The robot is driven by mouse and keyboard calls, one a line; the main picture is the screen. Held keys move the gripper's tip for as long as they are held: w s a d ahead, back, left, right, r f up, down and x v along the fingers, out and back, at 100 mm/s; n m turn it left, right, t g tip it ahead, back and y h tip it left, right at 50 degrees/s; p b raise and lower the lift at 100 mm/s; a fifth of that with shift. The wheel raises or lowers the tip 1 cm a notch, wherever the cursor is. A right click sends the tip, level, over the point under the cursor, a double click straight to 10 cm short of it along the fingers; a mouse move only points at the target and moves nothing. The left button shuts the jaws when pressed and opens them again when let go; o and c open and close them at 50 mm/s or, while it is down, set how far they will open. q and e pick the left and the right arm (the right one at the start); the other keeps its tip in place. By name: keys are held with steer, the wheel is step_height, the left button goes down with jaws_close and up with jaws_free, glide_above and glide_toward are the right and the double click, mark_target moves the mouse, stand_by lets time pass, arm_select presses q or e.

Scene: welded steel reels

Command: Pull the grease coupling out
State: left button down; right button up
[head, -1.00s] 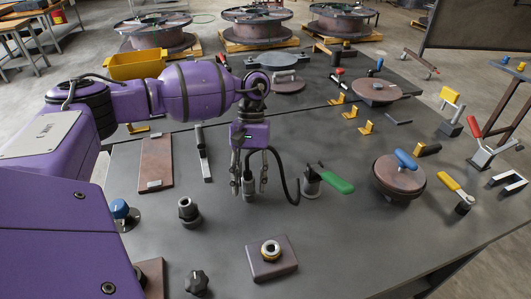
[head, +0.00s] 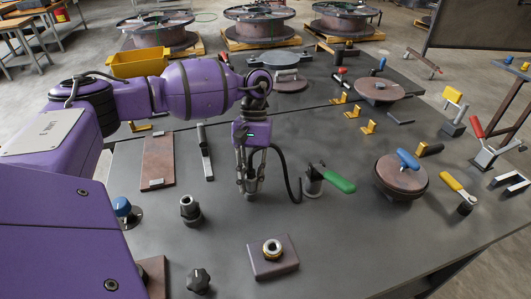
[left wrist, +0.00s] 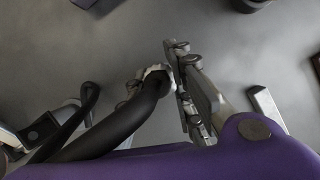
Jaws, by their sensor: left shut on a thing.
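The grease coupling (head: 250,188) is a grey metal fitting with a black hose (head: 291,188) looping out to its right. It stands upright at the middle of the dark table. My left gripper (head: 250,182) points down and is shut on the coupling, one finger on each side. In the left wrist view the black hose (left wrist: 140,115) runs to the pale coupling end (left wrist: 157,73) beside a finger; much of the coupling is hidden there. I cannot tell whether its lower end is seated in something. My right gripper is not in view.
A green-handled valve (head: 338,179) stands close to the right of the hose. A flat bar (head: 205,153) lies to the left. Table between them is bare.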

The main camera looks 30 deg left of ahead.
arm_select(q)
steer(key=shift+r, duration=0.55)
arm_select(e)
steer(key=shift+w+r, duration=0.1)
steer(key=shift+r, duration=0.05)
arm_select(q)
steer(key=shift+r+p, duration=1.35)
steer(key=shift+r, duration=3.45)
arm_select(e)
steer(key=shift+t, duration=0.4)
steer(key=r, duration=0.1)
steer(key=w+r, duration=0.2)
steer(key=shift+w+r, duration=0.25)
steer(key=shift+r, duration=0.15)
